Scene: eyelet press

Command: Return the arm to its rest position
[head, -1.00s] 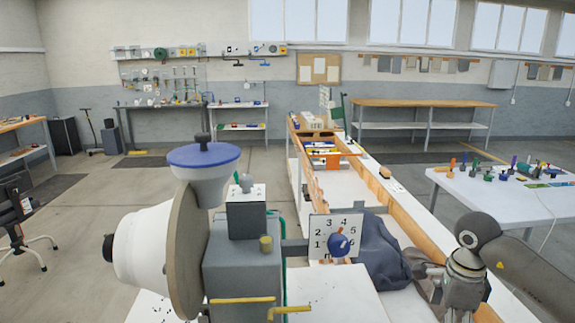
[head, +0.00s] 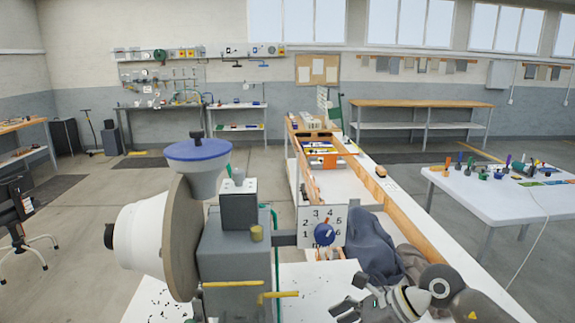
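My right arm comes in from the lower right. Its gripper (head: 347,296) points left with its fingers spread, low over the bench in front of the press, and nothing shows between them. The grey press (head: 236,255) stands at centre left, with a large disc and white housing (head: 140,240) on its left side and a blue-rimmed hopper (head: 198,170) on top. A white number plate (head: 309,214) with a blue knob (head: 324,234) sits at its right, above and left of my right gripper, apart from it. My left gripper is out of view.
Dark cloth-like bundles (head: 370,245) lie on the bench just behind my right gripper. A long wood-edged bench (head: 400,217) runs to the back. A white table (head: 475,205) with small coloured tools stands at right. Yellow bars (head: 278,295) stick out at the press front.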

